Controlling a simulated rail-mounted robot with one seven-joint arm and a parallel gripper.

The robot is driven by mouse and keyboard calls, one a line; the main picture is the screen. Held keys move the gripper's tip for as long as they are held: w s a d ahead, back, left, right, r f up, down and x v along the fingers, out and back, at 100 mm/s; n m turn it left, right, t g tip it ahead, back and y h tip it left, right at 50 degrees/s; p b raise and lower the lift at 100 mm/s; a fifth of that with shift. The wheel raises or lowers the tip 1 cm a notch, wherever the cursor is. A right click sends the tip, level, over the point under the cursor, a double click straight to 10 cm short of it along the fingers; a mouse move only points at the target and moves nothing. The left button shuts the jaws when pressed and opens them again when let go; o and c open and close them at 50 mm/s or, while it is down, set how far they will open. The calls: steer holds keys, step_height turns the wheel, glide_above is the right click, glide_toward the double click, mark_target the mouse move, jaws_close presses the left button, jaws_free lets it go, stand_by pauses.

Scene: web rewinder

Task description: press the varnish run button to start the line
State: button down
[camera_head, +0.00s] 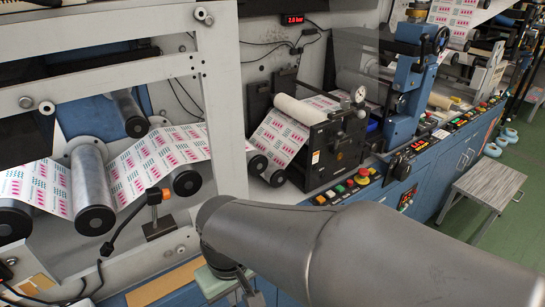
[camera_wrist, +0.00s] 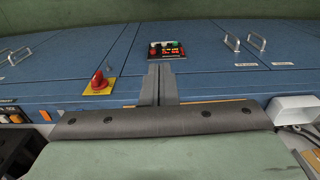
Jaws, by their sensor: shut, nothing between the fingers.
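My gripper (camera_wrist: 159,68) is shut and empty in the wrist view. Its two grey fingers lie together and point towards a small black control panel (camera_wrist: 167,51) on the blue cabinet front. The panel has red lit digits and small coloured buttons; the fingertips overlap its lower edge in the picture, and I cannot tell whether they touch. No label is readable, so I cannot tell which button is the varnish run button. In the head view my arm crosses the lower middle, and the fingertips are not clear. A row of coloured buttons (camera_head: 340,191) sits below the black roller unit.
Metal handles (camera_wrist: 256,40) stick out at right. In the head view, the roller unit (camera_head: 335,148) and printed web (camera_head: 140,170) stand behind my arm; a stool (camera_head: 485,187) is at right.

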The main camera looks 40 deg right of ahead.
steer(key=w+d+r+m+y+p, duration=0.15)
steer(key=w+d+r+m, duration=0.25)
steer(key=w+d+m, duration=0.45)
steer(key=m+t+p, duration=0.4)
steer(key=m+t, duration=0.5)
steer(key=m, duration=0.8)
glide_above(343, 189)
steer(key=shift+d+f+n, duration=0.1)
steer(key=shift+f+n, duration=0.15)
steer(key=shift+f, duration=1.3)
steer(key=shift+f+b, duration=2.9)
steer(key=shift+f, duration=1.55)
